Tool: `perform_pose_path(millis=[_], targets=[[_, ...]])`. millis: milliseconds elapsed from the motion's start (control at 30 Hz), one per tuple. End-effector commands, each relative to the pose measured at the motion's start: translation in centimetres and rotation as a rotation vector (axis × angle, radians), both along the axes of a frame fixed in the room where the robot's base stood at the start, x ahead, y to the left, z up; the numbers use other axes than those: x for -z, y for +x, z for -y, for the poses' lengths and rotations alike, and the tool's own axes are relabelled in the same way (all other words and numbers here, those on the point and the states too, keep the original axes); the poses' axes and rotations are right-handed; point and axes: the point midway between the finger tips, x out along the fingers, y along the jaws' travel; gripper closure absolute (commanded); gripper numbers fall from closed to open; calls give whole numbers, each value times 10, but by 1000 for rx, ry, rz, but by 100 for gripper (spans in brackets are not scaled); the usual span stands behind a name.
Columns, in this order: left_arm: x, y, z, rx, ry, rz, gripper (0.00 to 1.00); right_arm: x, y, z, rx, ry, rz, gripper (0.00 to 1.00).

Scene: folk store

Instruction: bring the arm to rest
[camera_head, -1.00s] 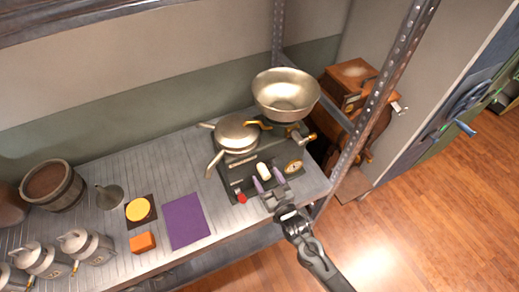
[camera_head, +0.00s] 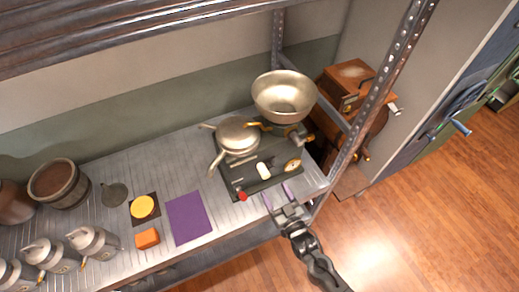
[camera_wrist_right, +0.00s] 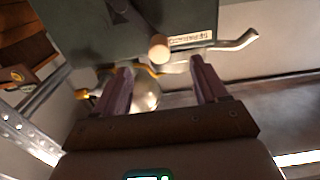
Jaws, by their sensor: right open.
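My right gripper (camera_head: 277,194) is open and empty at the front edge of the shelf, just in front of a dark green scale-like device (camera_head: 234,178). Its two purple-grey fingers point toward the device and look clear of it. In the right wrist view the open fingers (camera_wrist_right: 160,68) have nothing between their tips, and the device's green body (camera_wrist_right: 185,14) lies beyond them. A cream cylinder (camera_head: 263,171) sits on the device. My left gripper is not in view.
A perforated post (camera_head: 376,103) stands right of my gripper. The wooden floor (camera_head: 430,210) in front is open.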

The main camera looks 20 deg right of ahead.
Motion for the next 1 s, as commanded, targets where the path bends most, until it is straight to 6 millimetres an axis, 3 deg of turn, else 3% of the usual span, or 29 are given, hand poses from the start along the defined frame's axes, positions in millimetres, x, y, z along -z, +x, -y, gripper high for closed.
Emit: perform_pose_path(millis=[433,600,767,1000], targets=[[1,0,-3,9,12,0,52,2,-2,0,0,0,-5,28],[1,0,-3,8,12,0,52,23,-25,3,3,-3,-51,28],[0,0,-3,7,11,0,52,-4,-50,8,8,15,-88,28],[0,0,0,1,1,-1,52,-27,-84,11,-2,-11,-407,28]])
